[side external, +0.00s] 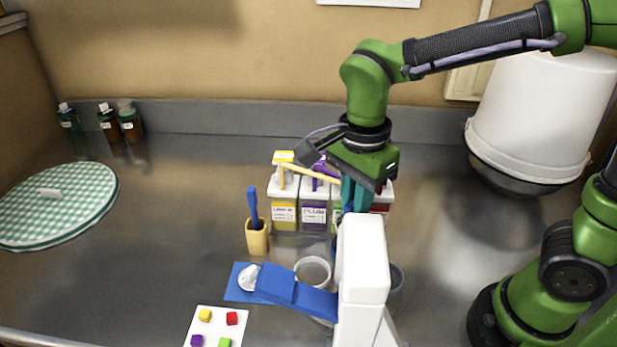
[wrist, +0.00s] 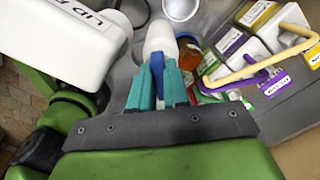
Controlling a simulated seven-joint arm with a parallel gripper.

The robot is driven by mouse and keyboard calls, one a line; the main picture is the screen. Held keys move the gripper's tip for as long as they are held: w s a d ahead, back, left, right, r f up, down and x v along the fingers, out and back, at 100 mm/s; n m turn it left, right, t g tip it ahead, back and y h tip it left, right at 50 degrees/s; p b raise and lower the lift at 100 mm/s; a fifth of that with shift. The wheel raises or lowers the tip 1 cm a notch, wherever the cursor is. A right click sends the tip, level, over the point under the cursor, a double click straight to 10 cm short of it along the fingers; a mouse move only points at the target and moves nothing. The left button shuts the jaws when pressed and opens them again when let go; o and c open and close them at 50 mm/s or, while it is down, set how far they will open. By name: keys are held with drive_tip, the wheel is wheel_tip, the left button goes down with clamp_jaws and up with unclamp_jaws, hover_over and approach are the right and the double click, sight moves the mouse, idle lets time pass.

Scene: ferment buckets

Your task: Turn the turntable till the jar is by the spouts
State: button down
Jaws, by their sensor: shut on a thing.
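My gripper (wrist: 160,88) has teal fingers shut on a narrow blue piece (wrist: 157,68). In the wrist view a white rounded thing (wrist: 160,38) stands just beyond the fingertips, and an orange-brown cylinder (wrist: 189,52) is beside it. I cannot tell whether either one is the jar. In the side view the fingers (side external: 355,195) point down behind a white press-like box (side external: 362,255), which hides what they hold. Several labelled containers (side external: 313,212) with coloured tops stand beside my gripper; no spouts show clearly. I cannot make out a turntable with certainty.
A round green-checked disc (side external: 50,210) lies far left. A yellow holder (side external: 257,238) with a blue tool, a grey cup (side external: 312,268) and a blue strip (side external: 290,290) are left of the white box. A white bucket (side external: 545,105) stands back right. The left counter is mostly clear.

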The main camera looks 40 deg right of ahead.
drive_tip(key=shift+r, duration=0.1)
drive_tip(key=c, duration=1.1)
unclamp_jaws()
wheel_tip(320, 180, up, 17)
